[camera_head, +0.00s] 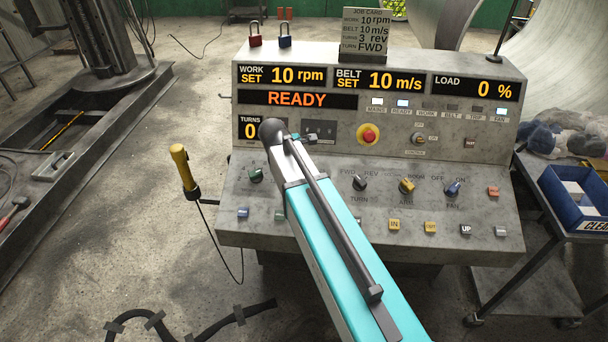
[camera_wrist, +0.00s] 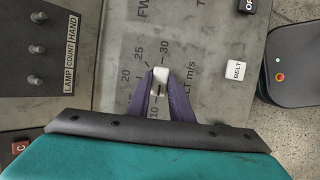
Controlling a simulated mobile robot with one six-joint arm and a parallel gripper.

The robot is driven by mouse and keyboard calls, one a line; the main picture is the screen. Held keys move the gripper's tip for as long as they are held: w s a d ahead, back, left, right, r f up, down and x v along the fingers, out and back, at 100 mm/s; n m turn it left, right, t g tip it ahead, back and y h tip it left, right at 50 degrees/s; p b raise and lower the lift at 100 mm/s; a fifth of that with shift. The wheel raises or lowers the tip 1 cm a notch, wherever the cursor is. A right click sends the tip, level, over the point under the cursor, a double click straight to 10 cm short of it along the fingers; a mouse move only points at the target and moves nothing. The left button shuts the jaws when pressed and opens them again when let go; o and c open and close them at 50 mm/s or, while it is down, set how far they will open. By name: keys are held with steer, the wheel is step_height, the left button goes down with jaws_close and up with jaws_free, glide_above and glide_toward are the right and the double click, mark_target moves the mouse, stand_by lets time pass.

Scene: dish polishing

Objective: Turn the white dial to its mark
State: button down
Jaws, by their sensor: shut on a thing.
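The white dial (camera_wrist: 160,74) shows in the wrist view on the grey panel, ringed by a printed scale with 10, 20, 25 and 30 legible and "m/s" beside it. My gripper (camera_wrist: 161,86) has its two purple fingers closed on either side of the dial. The fingers cover much of the dial, so I cannot tell where its pointer stands. In the head view my arm hides the dial and the gripper. The belt display (camera_head: 380,80) reads SET 10 m/s. The job card (camera_head: 366,32) lists 10 rpm, 10 m/s, 3 rev and FWD.
The console (camera_head: 330,210) carries other knobs and buttons, including a red stop button (camera_head: 368,135) and a yellow knob (camera_head: 407,186). A white BELT button (camera_wrist: 236,70) is right of the dial. A blue box (camera_head: 575,203) is at right.

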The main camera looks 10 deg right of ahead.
steer(key=shift+w+d+r, duration=0.15)
steer(key=shift+w+r, duration=0.05)
steer(key=c, duration=1.7)
jaws_free()
steer(key=shift+o, duration=0.6)
steer(key=shift+f, duration=0.1)
steer(key=shift+s, duration=0.1)
steer(key=shift+b+v, duration=0.35)
steer(key=shift+v, duration=0.7)
steer(key=b+v, duration=0.2)
steer(key=v, duration=0.9)
steer(key=shift+a+r, duration=0.25)
steer(key=shift+r, duration=0.05)
steer(key=shift+s, duration=0.1)
